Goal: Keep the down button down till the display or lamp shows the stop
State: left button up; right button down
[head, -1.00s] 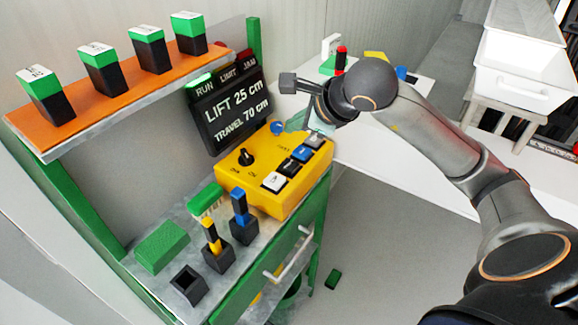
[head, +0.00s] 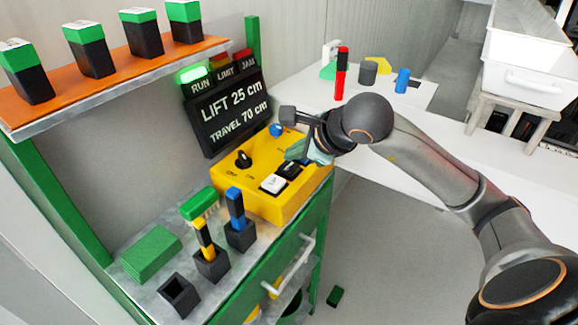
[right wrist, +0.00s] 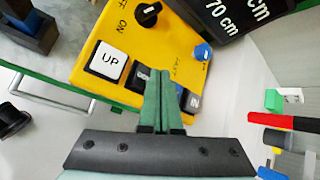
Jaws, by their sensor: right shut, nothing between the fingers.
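The yellow control box (head: 238,195) carries a white UP button (right wrist: 108,60), a black button (right wrist: 137,80) beside it, a black ON/OFF knob (right wrist: 148,14) and a round blue button (right wrist: 202,52). The black button's label is mostly hidden by my fingers. My right gripper (right wrist: 160,75) is shut and empty, its green fingers over the button row; I cannot tell whether they touch or press a button. It hides the row's far buttons in the head view (head: 298,150). The display (head: 228,112) reads LIFT 25 cm, TRAVEL 70 cm. The RUN lamp (head: 193,74) glows green; LIMIT (head: 219,64) and JAM (head: 245,56) look unlit.
Black holders with a yellow-handled tool (head: 203,237) and a blue-handled tool (head: 236,208) stand left of the box, near a green block (head: 150,253). Green-topped black blocks line the orange shelf (head: 60,105). A white table (head: 310,85) behind holds a red-and-black item (head: 341,75).

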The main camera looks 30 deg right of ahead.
pick_arm(q)
jog(key=shift+s+a+f, duration=0.15)
jog(key=shift+s+f, duration=0.1)
jog(key=shift+f, duration=0.05)
jog(key=shift+w+r, duration=0.1)
jog(key=shift+r, duration=0.05)
dwell(0.8)
dwell(0.3)
pick_arm(e)
jog(key=shift+f+b, duration=0.45)
jog(key=shift+b, duration=0.15)
pick_arm(q)
jog(key=shift+f, duration=0.75)
